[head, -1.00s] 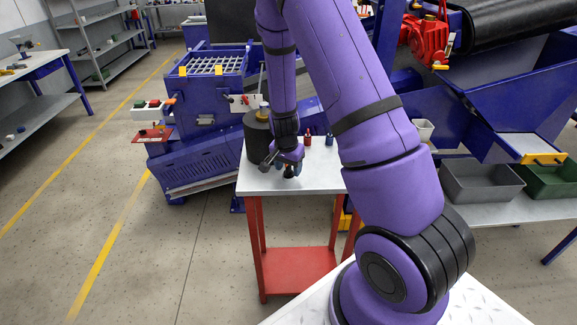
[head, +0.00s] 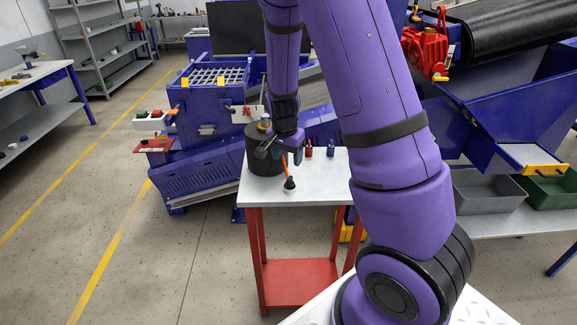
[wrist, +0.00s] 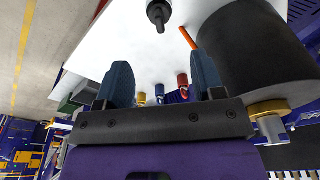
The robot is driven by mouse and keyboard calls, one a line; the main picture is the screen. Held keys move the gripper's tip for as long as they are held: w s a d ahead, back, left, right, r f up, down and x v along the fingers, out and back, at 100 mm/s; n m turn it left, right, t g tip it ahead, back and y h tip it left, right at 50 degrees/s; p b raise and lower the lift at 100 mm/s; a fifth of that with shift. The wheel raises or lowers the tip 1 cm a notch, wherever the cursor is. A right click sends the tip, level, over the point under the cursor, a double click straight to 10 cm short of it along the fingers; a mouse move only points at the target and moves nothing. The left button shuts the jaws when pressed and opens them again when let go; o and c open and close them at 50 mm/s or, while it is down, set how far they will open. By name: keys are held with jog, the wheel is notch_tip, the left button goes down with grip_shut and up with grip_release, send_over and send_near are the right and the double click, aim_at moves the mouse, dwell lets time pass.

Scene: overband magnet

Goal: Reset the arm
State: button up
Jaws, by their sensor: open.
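My gripper (head: 280,150) is over the left part of the small white-topped table (head: 330,185). In the wrist view its two fingers (wrist: 161,78) are wide apart with nothing between them. In the wrist view the black object (wrist: 158,12) is beyond the fingertips, and the orange rod (wrist: 187,38) is beside the right finger.
A dark cylinder (head: 256,160) stands on the table close beside my gripper. Small red (head: 309,149) and blue (head: 330,151) items stand at the table's back. A blue machine (head: 205,120) is behind left. Grey (head: 485,190) and green (head: 550,190) bins are right.

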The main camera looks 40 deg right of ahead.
jog(key=shift+a+r, duration=0.1)
jog(key=shift+r, duration=0.5)
jog(key=s+a+r+n+t+y, duration=0.1)
jog(key=s+a+r+n, duration=0.25)
jog(key=r, duration=0.75)
jog(key=s+a+r+n+t, duration=0.1)
jog(key=s+a+r+n, duration=0.3)
jog(key=s+r, duration=0.4)
jog(key=s+a+r+n+t, duration=0.2)
jog(key=s+a+r+n, duration=0.2)
jog(key=s+r, duration=0.4)
jog(key=s+n, duration=0.1)
jog(key=s, duration=0.5)
jog(key=shift+s+r+y, duration=0.2)
jog(key=shift+r+y, duration=0.1)
jog(key=shift+r, duration=0.1)
